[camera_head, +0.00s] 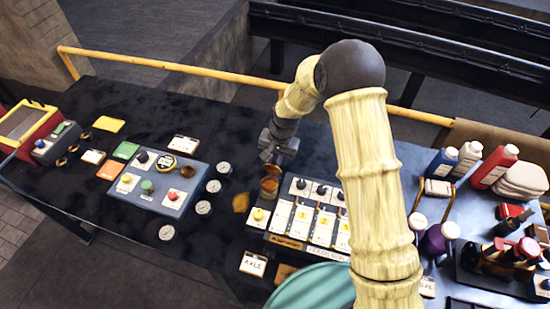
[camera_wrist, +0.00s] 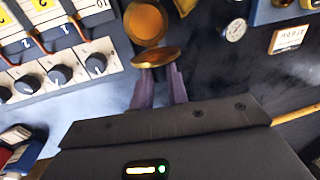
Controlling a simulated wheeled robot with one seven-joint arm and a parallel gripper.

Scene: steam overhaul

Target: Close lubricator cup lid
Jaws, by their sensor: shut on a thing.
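The lubricator cup (camera_head: 269,187) is a small brass cup on the dark bench, at the left end of the lever panel. In the wrist view the cup (camera_wrist: 146,22) shows its round mouth at the top. The brass lid (camera_wrist: 157,57) is a round disc seen nearly edge-on, tilted up beside the cup's mouth. My gripper (camera_wrist: 159,78) has its two fingers at the lid's edge and is shut on it.
The lever panel (camera_head: 310,222) with black knobs stands close right of the cup. A brass piece (camera_head: 240,202) lies just left of it. Several round gauges (camera_head: 203,207) and a blue button box (camera_head: 158,183) are further left. Bottles (camera_head: 441,163) stand at right.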

